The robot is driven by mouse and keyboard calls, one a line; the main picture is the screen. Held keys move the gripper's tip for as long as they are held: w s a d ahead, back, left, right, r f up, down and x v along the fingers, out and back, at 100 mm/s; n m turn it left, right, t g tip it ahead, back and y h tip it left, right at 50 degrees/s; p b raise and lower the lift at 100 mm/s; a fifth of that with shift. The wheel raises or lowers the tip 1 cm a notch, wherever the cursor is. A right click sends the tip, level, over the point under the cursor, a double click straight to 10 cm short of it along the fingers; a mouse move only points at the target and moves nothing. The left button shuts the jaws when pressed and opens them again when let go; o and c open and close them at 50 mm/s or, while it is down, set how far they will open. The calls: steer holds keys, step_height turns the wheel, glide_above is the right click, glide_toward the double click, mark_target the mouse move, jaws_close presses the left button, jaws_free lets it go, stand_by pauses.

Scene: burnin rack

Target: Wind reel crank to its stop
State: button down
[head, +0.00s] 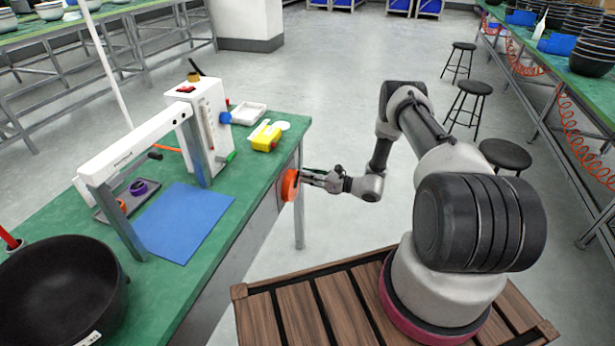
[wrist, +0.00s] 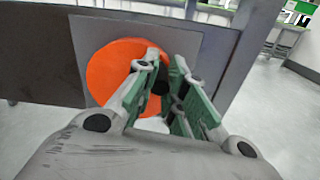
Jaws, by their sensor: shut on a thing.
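The orange reel (head: 289,185) is mounted on the side of the green-topped bench, below its edge. In the wrist view the orange disc (wrist: 108,72) sits in front of a grey plate. My gripper (head: 306,177) reaches the reel from the right. In the wrist view its green-padded fingers (wrist: 167,88) are closed around a dark crank knob (wrist: 160,80) on the right part of the disc. The fingers hide most of the knob and any crank arm.
On the green bench (head: 245,185) stand a white press-like machine (head: 205,120), a blue mat (head: 185,220), a yellow box (head: 265,137) and a large black bowl (head: 62,290). Black stools (head: 505,154) stand behind my arm at right. The floor beyond the bench end is clear.

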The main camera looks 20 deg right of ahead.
steer(key=shift+d+m, duration=0.1)
steer(key=shift+m, duration=0.2)
steer(key=c, duration=1.4)
jaws_free()
steer(key=v, duration=1.2)
steer(key=shift+f, duration=0.1)
